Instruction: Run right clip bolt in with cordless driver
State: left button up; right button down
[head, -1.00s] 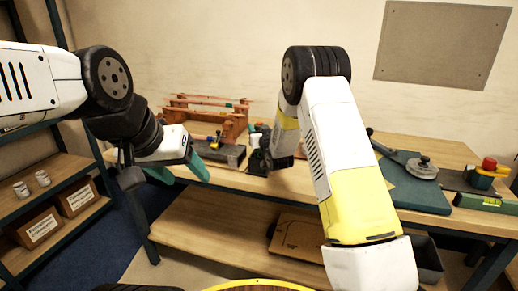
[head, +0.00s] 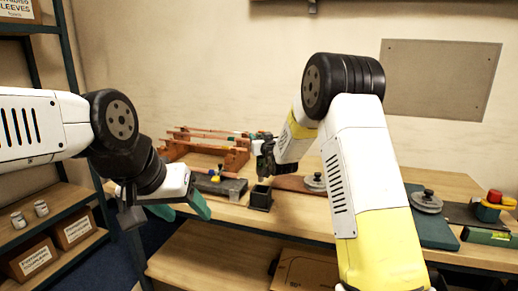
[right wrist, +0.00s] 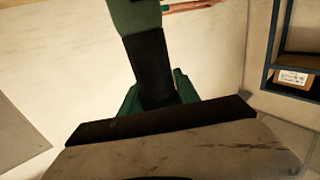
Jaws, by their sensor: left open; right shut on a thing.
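My right gripper (head: 264,160) is small and dark at the back of the bench in the head view. In the right wrist view its teal jaws (right wrist: 155,92) are shut on the dark grip of the cordless driver (right wrist: 150,55), whose teal body is cut off at the top edge. The copper manifold (head: 195,133) lies on a wooden frame (head: 236,160) just left of that gripper. I cannot make out the right clip bolt. My left gripper (head: 178,210) is open and empty in front of the bench's left end.
A black open holder (head: 260,198) stands at the bench's front edge, below the right gripper. A grey block (head: 222,187) with a yellow and blue item is beside it. A teal mat (head: 437,230), a round knob-topped weight (head: 427,201) and a green level (head: 488,237) lie at right.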

notch_tip(320, 180, up, 9)
dwell(0.8)
jog(key=shift+a, duration=0.1)
